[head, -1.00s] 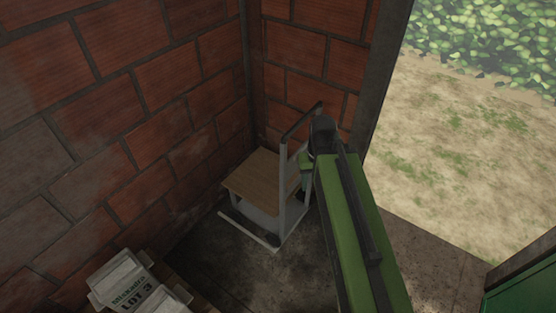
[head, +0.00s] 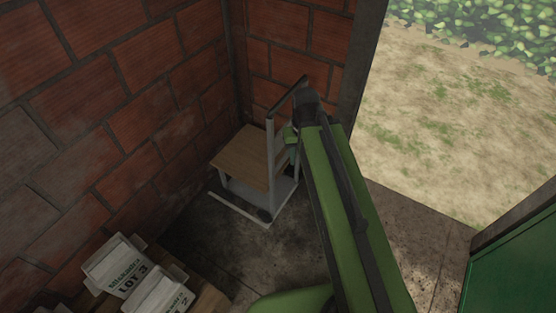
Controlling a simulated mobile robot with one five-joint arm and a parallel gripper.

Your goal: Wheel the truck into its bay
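The truck (head: 240,156) stands in the brick corner by the doorway. It has a wooden upper deck, a pale lower shelf and frame, and an upright handle (head: 288,98) with a dark top bar. My green arm reaches from the lower right to the handle's right side. My gripper (head: 294,132) is at the handle's right upright, mostly hidden behind my own arm, so its fingers cannot be made out. A light line or bar (head: 238,210) lies low along the truck's front left side. No other bay marking is clear.
White bags (head: 150,292) with "LOT" lettering lie on a wooden support at the lower left. Brick walls (head: 130,100) close in the truck's left and back. An open doorway (head: 450,120) to bare ground is on the right, with a green panel (head: 515,260) at the lower right.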

